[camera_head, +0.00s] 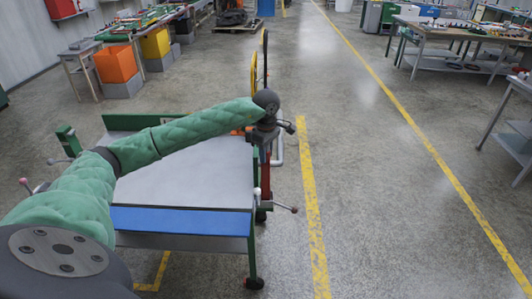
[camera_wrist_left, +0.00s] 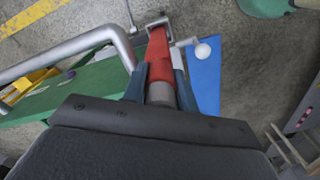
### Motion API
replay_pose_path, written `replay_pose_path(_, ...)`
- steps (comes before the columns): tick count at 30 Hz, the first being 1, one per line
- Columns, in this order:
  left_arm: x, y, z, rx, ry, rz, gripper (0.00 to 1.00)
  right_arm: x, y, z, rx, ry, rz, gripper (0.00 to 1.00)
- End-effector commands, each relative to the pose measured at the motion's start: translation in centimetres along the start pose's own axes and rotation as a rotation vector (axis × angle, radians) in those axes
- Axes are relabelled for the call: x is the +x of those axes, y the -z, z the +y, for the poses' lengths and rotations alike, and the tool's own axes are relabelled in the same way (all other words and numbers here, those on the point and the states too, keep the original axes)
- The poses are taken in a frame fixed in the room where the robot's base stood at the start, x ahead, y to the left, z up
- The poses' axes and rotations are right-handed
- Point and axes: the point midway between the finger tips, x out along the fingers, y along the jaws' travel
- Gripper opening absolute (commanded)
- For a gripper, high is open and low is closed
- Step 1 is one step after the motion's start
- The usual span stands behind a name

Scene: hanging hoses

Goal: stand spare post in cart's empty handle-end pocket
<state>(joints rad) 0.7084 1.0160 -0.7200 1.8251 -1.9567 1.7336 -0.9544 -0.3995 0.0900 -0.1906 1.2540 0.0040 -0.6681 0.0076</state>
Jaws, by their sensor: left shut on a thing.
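The cart (camera_head: 190,175) has a grey top, green frame parts and a blue strip along its near side. My left gripper (camera_head: 266,140) is above the cart's right end, shut on the red post (camera_head: 266,178), which points down along that end. In the left wrist view, the red post (camera_wrist_left: 158,58) with a grey end sits between the two dark fingers of my left gripper (camera_wrist_left: 160,88). Its far end meets or overlaps a grey metal bracket (camera_wrist_left: 158,22); I cannot tell whether it is inside. My right gripper is not in view.
A bent grey tube (camera_wrist_left: 75,65) runs close beside the post in the left wrist view. Levers with round knobs (camera_head: 294,210) stick out at the cart's right end. The floor (camera_head: 370,220) to the right is clear, with yellow lines. Benches stand farther off.

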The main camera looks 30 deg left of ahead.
Motion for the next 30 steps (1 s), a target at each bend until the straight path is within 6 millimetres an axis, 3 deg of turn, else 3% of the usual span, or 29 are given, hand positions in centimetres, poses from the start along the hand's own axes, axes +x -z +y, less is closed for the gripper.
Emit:
replay_pose_path(4, 0.2, 0.0, 0.0, 0.0, -0.001, 0.0, 0.0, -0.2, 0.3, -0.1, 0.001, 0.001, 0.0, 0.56)
replay_pose_path(5, 0.2, 0.0, 0.0, 0.0, 0.0, 0.0, 0.3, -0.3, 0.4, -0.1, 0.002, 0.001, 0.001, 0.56)
replay_pose_path(8, 0.1, 0.0, 0.0, 0.0, 0.0, 0.0, 0.5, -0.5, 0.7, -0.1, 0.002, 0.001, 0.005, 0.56)
replay_pose_path(20, 0.0, 0.0, 0.0, 0.0, 0.0, 0.0, 0.5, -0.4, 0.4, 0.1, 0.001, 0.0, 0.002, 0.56)
replay_pose_path(26, -0.6, 0.0, 0.0, 0.0, -0.001, 0.001, 0.5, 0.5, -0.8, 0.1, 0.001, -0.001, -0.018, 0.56)
replay_pose_path(30, -1.6, 0.0, 0.1, 0.0, -0.002, 0.0, 0.5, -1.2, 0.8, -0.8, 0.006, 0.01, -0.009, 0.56)
